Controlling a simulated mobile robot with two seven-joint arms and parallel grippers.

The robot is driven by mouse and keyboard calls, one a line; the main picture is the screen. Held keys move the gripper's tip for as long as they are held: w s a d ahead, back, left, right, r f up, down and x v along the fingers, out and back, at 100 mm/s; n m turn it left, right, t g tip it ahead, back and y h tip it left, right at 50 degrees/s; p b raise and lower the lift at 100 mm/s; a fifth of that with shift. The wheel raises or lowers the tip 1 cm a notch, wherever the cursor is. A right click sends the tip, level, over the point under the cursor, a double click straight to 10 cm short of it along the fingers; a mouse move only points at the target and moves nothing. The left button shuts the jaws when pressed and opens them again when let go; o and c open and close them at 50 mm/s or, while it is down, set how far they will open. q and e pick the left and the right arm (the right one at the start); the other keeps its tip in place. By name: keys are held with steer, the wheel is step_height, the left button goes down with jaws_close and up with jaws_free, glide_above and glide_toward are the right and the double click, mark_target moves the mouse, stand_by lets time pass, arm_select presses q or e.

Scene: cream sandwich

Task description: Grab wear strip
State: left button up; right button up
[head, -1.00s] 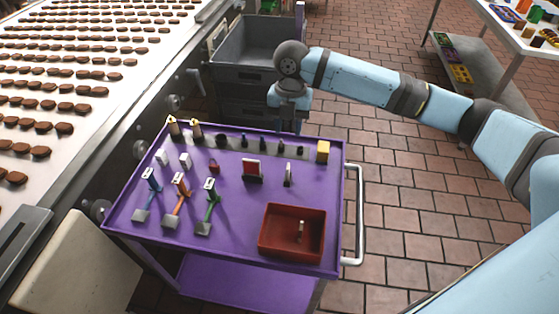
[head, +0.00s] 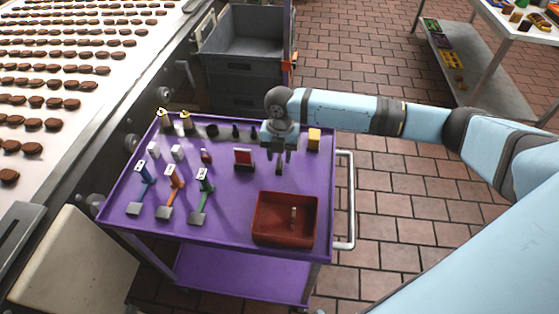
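My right gripper (head: 279,156) points down over the purple cart, right of a red block on a dark base (head: 243,160). Its two fingers look apart, so it is open. A thin grey upright piece, which looks like the wear strip (head: 279,167), stands directly below and between the fingertips. The fingers hide its upper part, and I cannot tell whether they touch it. My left gripper is out of view.
The purple cart top (head: 222,215) also holds a red tray (head: 284,239) with a small piece inside, blue, orange and green scrapers at left, a row of small dark parts behind, and a yellow block (head: 314,139). A grey crate (head: 240,35) stands behind.

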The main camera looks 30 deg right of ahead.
steer(key=shift+f, duration=0.2)
jaws_close()
steer(key=shift+r, duration=0.15)
